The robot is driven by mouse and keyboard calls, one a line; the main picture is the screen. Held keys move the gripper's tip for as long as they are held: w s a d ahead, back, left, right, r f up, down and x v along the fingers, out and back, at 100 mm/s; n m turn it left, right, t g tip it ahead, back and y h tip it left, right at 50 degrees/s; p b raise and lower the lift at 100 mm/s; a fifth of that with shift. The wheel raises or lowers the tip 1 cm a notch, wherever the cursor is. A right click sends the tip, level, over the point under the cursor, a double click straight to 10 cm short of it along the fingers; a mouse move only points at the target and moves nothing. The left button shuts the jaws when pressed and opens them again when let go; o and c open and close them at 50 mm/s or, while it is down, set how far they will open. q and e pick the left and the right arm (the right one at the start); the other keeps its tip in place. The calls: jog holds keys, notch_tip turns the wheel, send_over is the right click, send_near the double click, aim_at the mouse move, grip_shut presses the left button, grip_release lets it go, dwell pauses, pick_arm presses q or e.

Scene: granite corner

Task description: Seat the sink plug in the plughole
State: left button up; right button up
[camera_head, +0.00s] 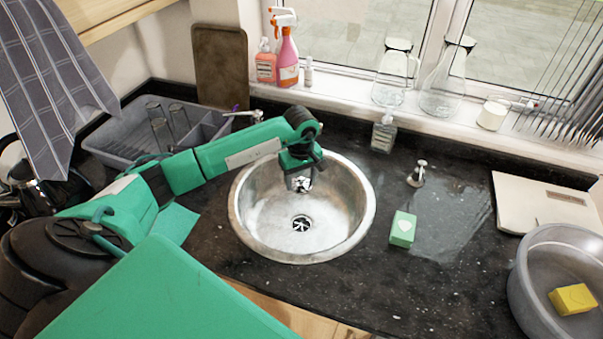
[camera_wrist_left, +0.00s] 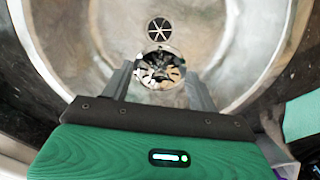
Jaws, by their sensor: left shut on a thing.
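The plughole (camera_head: 300,223) is a dark round opening with pale spokes in the bottom of the round steel sink (camera_head: 255,205). It also shows in the left wrist view (camera_wrist_left: 159,30), just beyond the plug. My left gripper (camera_head: 300,181) is over the sink bowl, pointing down, behind the plughole in the head view. It is shut on the shiny round sink plug (camera_wrist_left: 160,70), which shows between the fingers. The plug is apart from the plughole in the picture; its exact height above the bowl is hard to tell. My right gripper is not in view.
A green box-shaped sponge (camera_head: 403,229) and a small chrome fitting (camera_head: 418,174) are right of the sink. A soap bottle (camera_head: 384,133) stands behind. A grey dish rack (camera_head: 110,147) is left, a grey basin (camera_head: 530,290) with a yellow sponge at the far right.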

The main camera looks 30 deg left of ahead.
aim_at(301, 185)
pick_arm(q)
notch_tip(301, 185, down, 4)
jog(key=shift+f+b, duration=0.2)
jog(key=shift+b, duration=0.6)
jog(key=shift+f+b, duration=0.4)
jog(key=shift+f, duration=0.65)
jog(key=o, duration=1.2)
jog(key=shift+c, duration=0.2)
